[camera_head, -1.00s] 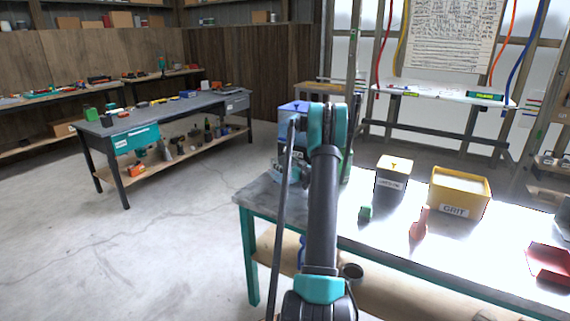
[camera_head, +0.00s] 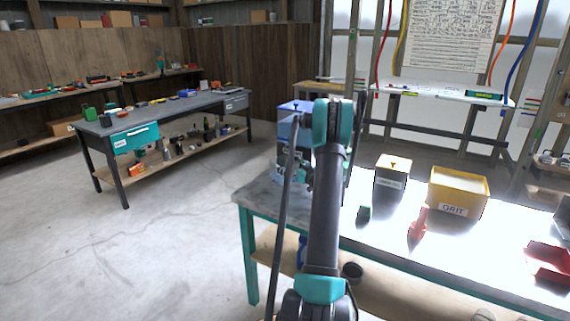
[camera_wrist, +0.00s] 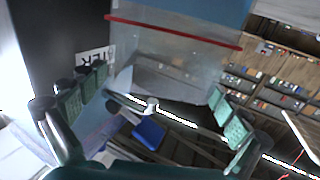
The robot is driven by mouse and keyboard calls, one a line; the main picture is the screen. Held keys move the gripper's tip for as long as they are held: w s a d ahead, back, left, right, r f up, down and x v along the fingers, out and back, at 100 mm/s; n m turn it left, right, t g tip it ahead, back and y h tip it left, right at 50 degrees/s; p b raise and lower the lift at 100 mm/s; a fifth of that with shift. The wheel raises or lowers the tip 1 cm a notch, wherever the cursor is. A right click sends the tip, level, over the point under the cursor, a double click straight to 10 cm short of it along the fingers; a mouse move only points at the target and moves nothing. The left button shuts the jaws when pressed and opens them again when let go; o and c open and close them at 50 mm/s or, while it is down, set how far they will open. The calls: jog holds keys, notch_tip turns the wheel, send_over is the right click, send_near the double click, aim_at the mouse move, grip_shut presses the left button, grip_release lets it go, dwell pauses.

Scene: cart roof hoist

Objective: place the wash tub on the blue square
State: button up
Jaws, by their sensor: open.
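A blue-topped container (camera_head: 290,128) stands at the left end of the bright workbench, partly hidden behind my arm. I cannot tell for sure that it is the wash tub. In the wrist view, my gripper (camera_wrist: 157,88) is open, with its green-padded fingers spread apart. A pale grey translucent wall (camera_wrist: 175,75) with a red strip along its edge shows beyond and between the fingers. I cannot tell whether the fingers touch it. A dark face with a white label, partly readable, is at the left. A small blue patch (camera_wrist: 148,133) shows low between the fingers; I cannot tell whether it is the blue square.
On the bench (camera_head: 385,233) stand a dark box with a yellow lid (camera_head: 391,175), a yellow GRIT tub (camera_head: 458,190), a small green block (camera_head: 363,213), a red item (camera_head: 418,224) and a red bin (camera_head: 550,262). Another bench (camera_head: 170,112) stands at left; the floor between is clear.

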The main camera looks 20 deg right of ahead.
jog(key=v, duration=0.8)
jog(key=shift+s+d, duration=0.1)
jog(key=shift+s, duration=0.05)
jog(key=s+a+r+g+y, duration=0.1)
jog(key=s+a+g, duration=0.4)
jog(key=a, duration=0.7)
jog(key=s+a+g, duration=0.3)
jog(key=s+a, duration=0.4)
jog(key=a, duration=0.5)
jog(key=s+a+f+m+g+h, duration=0.1)
jog(key=s+a+f+g+h, duration=0.1)
jog(key=s, duration=1.2)
jog(key=s+a+f+m+g+h, duration=0.2)
jog(key=s+f+g+h, duration=0.1)
jog(key=s, duration=1.1)
jog(key=shift+f+h, duration=0.3)
jog(key=shift+f, duration=0.2)
